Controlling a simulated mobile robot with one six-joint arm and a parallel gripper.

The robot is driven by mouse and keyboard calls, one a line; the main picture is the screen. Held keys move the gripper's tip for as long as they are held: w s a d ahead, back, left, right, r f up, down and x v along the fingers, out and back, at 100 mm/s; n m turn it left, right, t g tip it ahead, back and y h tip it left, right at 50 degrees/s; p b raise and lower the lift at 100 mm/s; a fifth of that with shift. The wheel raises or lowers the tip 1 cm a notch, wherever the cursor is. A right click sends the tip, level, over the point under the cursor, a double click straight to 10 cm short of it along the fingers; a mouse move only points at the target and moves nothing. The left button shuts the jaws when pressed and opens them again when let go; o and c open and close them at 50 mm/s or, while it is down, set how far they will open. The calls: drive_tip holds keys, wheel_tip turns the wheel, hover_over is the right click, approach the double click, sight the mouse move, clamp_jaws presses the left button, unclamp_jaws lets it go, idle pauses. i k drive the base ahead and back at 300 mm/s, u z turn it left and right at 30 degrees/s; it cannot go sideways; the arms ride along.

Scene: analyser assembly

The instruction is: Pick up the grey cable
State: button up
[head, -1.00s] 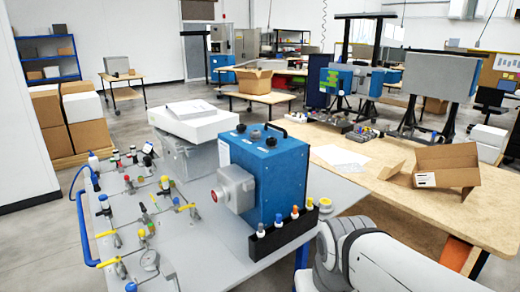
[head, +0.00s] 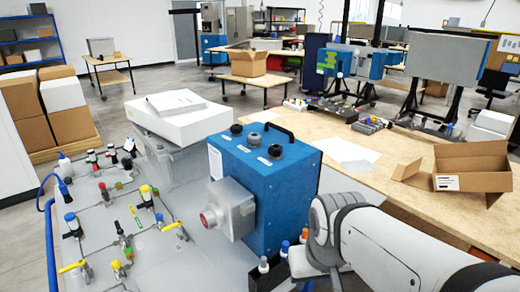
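I cannot make out a grey cable in the head view. The blue analyser box (head: 285,195) stands on the grey table (head: 185,272), with black knobs and a handle on top. A grey housing with a red-ringed port (head: 230,208) sticks out from its left side. My white arm crosses the lower right, and its near links hide part of the table in front of the analyser.
Valves and fittings (head: 147,193) crowd the table's left. A white box (head: 178,122) stands behind them. A wooden table (head: 400,160) with an open carton (head: 474,167) is at right.

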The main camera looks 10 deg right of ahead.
sight(263, 266)
drive_tip(key=z, duration=0.85)
drive_tip(key=k, duration=1.1)
drive_tip(key=u, duration=0.65)
drive_tip(key=i, duration=1)
drive_tip(key=u, duration=0.05)
